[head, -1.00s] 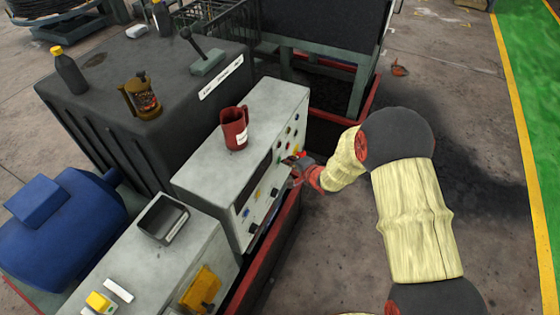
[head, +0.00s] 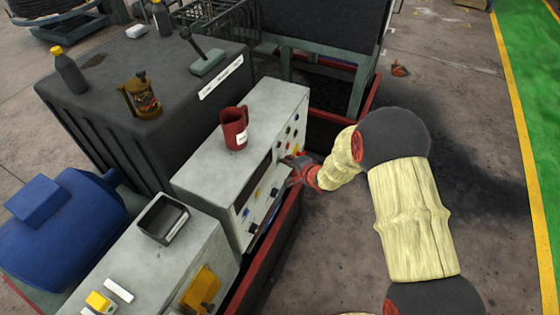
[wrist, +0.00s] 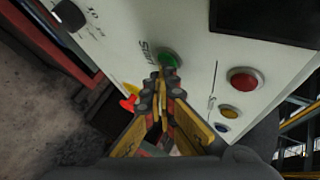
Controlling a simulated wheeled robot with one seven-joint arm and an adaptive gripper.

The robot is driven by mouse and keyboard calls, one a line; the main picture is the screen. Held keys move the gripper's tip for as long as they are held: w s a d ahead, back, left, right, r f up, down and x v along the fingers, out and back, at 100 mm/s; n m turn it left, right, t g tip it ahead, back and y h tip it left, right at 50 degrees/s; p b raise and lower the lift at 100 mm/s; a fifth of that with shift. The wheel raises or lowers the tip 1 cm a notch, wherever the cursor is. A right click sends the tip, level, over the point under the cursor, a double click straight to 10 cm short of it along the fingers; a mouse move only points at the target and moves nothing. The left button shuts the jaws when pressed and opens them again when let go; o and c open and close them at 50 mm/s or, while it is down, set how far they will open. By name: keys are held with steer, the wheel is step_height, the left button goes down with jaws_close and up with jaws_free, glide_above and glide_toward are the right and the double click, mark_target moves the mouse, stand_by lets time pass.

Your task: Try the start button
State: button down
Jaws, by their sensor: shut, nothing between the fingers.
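The green button (wrist: 169,59) shows in the wrist view on a pale panel, with dark lettering beside it that reads upside down and is partly hard to make out. My gripper (wrist: 161,78) is shut and empty, its fingertips right at the green button's near edge and overlapping it in the picture. I cannot tell whether they touch it or whether it is pressed in. In the head view my gripper (head: 287,160) is at the front face of the grey control cabinet (head: 203,166), where my fingers hide part of the controls.
A red button (wrist: 243,80), a yellow button (wrist: 229,111), a blue button (wrist: 221,127) and a red-and-yellow control (wrist: 129,101) surround the fingers. A red mug (head: 234,128) stands on the cabinet. Open floor lies right of my arm.

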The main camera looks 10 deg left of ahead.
steer(key=shift+d, duration=0.1)
steer(key=shift+s+d+p, duration=0.35)
steer(key=shift+d+p, duration=0.05)
steer(key=shift+d, duration=0.25)
steer(key=d, duration=0.1)
steer(key=s+d+p, duration=0.1)
steer(key=d, duration=0.2)
steer(key=shift+s+d+p, duration=0.3)
steer(key=shift+d+p, duration=0.05)
steer(key=shift+p, duration=0.05)
stand_by(0.9)
